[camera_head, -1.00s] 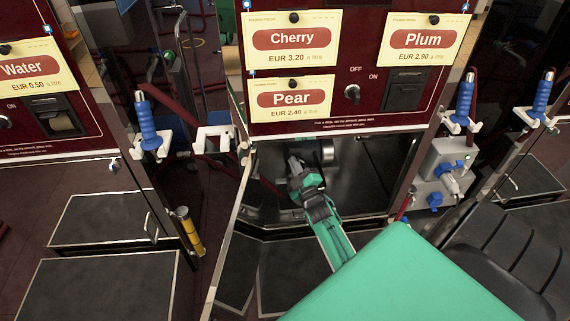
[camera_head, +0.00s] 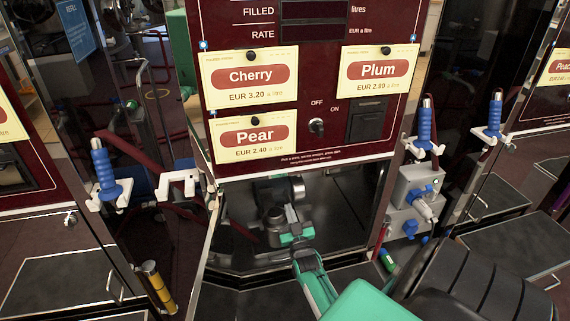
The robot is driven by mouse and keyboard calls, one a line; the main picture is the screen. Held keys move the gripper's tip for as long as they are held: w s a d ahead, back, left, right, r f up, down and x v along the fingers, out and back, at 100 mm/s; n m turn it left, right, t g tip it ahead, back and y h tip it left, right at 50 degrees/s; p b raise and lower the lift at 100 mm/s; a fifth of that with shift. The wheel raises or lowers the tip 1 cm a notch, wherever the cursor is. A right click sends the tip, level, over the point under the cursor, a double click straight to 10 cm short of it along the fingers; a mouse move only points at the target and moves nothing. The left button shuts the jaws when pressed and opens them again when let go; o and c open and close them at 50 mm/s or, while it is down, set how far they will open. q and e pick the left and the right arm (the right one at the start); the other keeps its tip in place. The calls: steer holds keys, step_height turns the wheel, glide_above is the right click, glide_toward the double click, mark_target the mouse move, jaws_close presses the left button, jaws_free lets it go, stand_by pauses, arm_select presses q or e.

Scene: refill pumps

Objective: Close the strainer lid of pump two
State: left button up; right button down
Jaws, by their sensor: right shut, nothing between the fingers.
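The pump with the Cherry, Plum and Pear cards has an open lower bay (camera_head: 335,215). Inside the bay stands a dark grey round fitting (camera_head: 273,220), which looks like the strainer; I cannot tell its lid apart or how far it is open. A grey cylindrical part (camera_head: 297,188) is behind and above it. My right gripper (camera_head: 291,215), green and dark grey, reaches into the bay from below. It is shut and empty, just right of the round fitting; whether it touches is unclear. My left gripper is out of view.
The bay's open door (camera_head: 205,250) stands edge-on at left. Blue-handled nozzles hang in white holders on both sides (camera_head: 103,170) (camera_head: 425,125). A grey box with blue fittings (camera_head: 415,190) is at right. A yellow cylinder (camera_head: 158,285) is at lower left.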

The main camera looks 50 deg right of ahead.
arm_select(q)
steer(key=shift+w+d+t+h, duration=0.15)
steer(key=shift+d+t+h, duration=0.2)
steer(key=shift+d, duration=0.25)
arm_select(e)
steer(key=shift+s+d+f+m+h, duration=0.15)
steer(key=shift+d+f+m+h, duration=0.2)
steer(key=shift+f+m, duration=0.45)
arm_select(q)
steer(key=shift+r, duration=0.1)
arm_select(e)
steer(key=shift+r, duration=0.2)
steer(key=shift+a, duration=0.1)
